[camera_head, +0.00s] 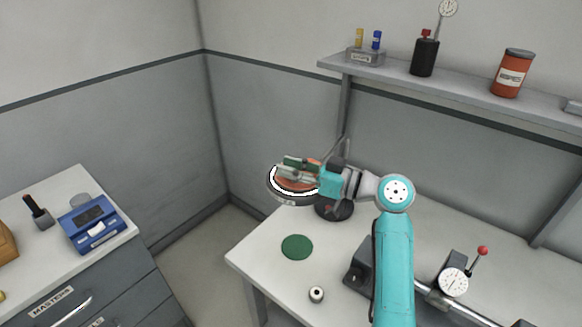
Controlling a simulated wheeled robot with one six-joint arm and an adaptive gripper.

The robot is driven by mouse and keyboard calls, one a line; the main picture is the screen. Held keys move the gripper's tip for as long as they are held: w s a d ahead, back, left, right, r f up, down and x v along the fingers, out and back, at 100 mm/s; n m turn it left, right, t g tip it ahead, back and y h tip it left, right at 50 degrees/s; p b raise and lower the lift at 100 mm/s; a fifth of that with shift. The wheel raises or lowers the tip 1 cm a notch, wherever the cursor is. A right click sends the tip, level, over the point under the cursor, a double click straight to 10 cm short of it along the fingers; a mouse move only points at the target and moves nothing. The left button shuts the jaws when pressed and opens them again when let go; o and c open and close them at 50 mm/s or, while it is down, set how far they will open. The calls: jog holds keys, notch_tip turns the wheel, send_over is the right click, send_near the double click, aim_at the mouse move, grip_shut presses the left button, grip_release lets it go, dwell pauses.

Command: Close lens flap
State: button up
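A round lamp-like head with a white ring and dark rim (285,198) stands above the left end of the bench, near a dark round base (333,209). An orange-red surface (292,184) shows inside the ring, partly hidden by my gripper. I cannot tell for sure whether this is the lens flap or how far it is open. My gripper (288,168) is over the ring head, pointing left. The finger gap is too small to read, and I cannot tell whether it touches the flap.
The bench (262,262) holds a green disc (297,247), a small white spool-like part (316,294) and a dial gauge (454,281). A shelf (450,92) with bottles and a can runs above at the back. A drawer cabinet with a blue scale (92,223) stands left, across a floor gap.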

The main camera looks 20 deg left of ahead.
jog(key=shift+o, duration=0.7)
jog(key=s+d, duration=0.1)
jog(key=d, duration=1.1)
jog(key=shift+f, duration=0.1)
